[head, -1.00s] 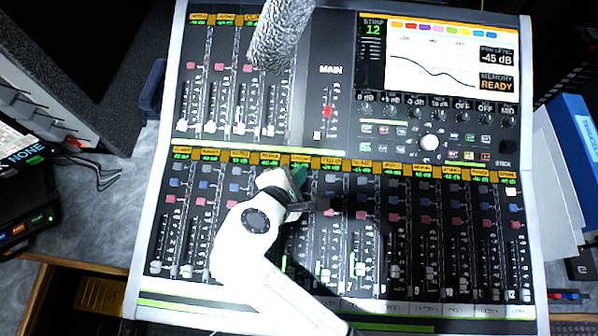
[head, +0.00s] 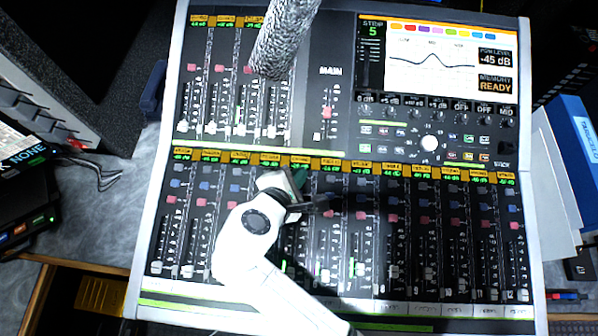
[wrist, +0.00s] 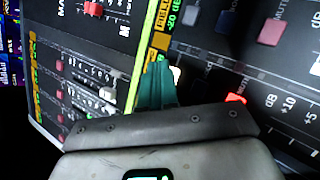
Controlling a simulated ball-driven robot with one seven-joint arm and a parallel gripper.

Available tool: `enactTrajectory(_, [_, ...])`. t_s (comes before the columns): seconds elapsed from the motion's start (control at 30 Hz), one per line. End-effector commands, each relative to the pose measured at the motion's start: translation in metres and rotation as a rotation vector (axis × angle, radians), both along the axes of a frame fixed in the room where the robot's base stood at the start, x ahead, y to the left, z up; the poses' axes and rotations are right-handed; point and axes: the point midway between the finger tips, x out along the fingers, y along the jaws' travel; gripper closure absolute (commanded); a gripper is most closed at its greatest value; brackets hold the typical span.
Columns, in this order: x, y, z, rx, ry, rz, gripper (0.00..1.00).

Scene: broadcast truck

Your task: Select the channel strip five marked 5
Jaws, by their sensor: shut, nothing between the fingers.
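The mixing console (head: 344,160) fills the middle of the head view. The fifth strip from the left in its lower bank shows its yellow label (head: 300,160) at the top. My gripper (head: 300,178) is shut and empty, with its teal fingertips over the upper part of that strip, just below the label. The fingers and arm hide most of that strip's buttons, and a printed 5 on it is not legible. The console screen (head: 432,60) reads strip 5. In the wrist view, the teal fingers (wrist: 155,88) end near a yellow label; whether they touch the panel is unclear.
Neighbouring strips with red and blue buttons lie close on both sides. A grey furry microphone (head: 282,40) hangs over the upper fader bank. A black unit (head: 25,205) stands left, and a blue binder (head: 575,135) lies right.

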Motion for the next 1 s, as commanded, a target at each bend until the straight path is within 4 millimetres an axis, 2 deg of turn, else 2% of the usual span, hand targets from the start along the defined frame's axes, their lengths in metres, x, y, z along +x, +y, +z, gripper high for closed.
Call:
enactTrajectory(0.23, [-0.002, 0.0, 0.013, -0.001, 0.0, -0.001, 1.0])
enactTrajectory(0.67, [-0.002, 0.0, 0.014, 0.0, 0.0, 0.0, 1.0])
enactTrajectory(1.0, [-0.005, 0.0, 0.039, -0.001, 0.0, -0.001, 1.0])
